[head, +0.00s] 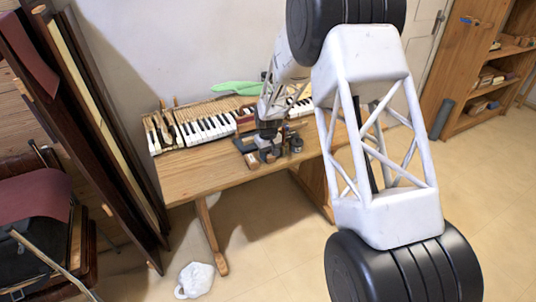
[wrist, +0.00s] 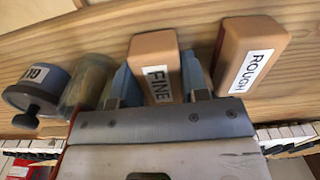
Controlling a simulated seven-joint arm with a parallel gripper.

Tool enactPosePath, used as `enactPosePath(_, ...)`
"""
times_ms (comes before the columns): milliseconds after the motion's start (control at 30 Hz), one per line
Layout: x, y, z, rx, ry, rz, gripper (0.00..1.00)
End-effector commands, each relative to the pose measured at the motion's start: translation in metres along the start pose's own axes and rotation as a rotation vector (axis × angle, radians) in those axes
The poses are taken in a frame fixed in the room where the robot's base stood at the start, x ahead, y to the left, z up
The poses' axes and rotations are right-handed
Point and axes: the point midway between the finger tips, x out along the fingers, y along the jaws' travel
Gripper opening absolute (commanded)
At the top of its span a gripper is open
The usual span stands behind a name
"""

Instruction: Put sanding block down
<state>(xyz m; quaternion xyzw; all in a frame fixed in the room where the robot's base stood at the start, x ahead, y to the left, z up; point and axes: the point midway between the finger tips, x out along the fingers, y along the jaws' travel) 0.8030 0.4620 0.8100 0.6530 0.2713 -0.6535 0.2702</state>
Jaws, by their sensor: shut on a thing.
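In the wrist view, an orange-brown sanding block labelled FINE (wrist: 157,58) sits between the two blue-grey fingers of my gripper (wrist: 160,82). The gripper is shut on it. A second block labelled ROUGH (wrist: 251,55) stands just to the right, apart from the fingers. In the head view my gripper (head: 268,137) is low over the wooden workbench (head: 205,178), among small items. The held block is hard to make out there. I cannot tell whether its underside touches the bench.
A piano keyboard (head: 205,130) lies along the back of the bench. The bench's front left is clear.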

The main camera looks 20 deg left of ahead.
Motion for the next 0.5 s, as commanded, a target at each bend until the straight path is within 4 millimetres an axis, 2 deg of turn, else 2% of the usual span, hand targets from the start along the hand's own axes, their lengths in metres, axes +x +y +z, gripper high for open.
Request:
enactPosePath(367,0.0021,0.0,-0.0001,0.0,0.001,0.0,0.12)
enactPosePath(400,0.0022,0.0,-0.0002,0.0,0.001,0.0,0.44)
enactPosePath(467,0.0021,0.0,-0.0001,0.0,0.001,0.0,0.52)
enactPosePath(500,0.0021,0.0001,-0.0001,0.0,0.001,0.0,0.52)
